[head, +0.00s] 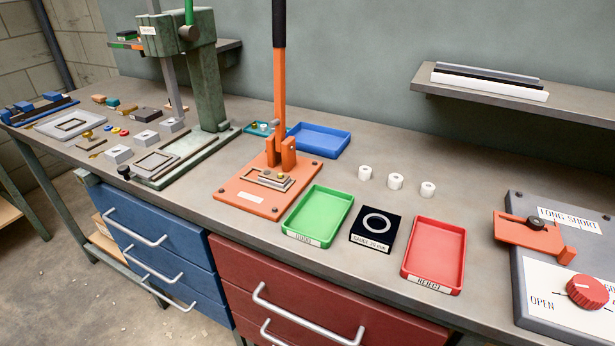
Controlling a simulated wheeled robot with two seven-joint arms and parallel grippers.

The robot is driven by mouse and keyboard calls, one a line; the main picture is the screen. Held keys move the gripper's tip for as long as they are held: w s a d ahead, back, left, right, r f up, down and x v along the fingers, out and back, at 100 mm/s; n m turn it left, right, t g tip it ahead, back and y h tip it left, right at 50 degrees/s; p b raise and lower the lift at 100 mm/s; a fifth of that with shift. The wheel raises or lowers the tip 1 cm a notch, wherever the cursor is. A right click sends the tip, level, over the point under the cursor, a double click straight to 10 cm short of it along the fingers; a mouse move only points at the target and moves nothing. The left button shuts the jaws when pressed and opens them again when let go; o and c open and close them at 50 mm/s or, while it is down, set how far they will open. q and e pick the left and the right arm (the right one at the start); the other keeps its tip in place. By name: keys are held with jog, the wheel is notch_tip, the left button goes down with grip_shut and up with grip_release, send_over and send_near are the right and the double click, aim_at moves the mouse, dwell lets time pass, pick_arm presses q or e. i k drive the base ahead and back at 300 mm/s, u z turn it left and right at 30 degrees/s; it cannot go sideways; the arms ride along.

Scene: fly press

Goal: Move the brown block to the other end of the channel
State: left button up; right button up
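A dark brown block (146,114) lies on the bench at the left, behind the grey blocks; I cannot tell whether it is the task's brown block. Smaller tan (98,98) and orange-brown (127,108) pieces lie left of it. A long blue fixture (42,110) with blue blocks on it lies at the far left end. The green press base (195,152) carries a long slide with a framed plate (154,162). I cannot tell which of these is the channel. Neither of my grippers is in view.
The green press column (206,85) and an orange lever press (279,120) rise from the bench. Green (319,216), red (435,255) and blue (319,139) trays and a black ring gauge (375,230) lie rightward. A control panel (565,285) stands at the right.

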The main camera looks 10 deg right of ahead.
aim_at(268, 176)
jog(key=u, duration=0.45)
jog(key=k, duration=1)
jog(key=z, duration=0.75)
jog(key=i, duration=0.65)
jog(key=z, duration=0.65)
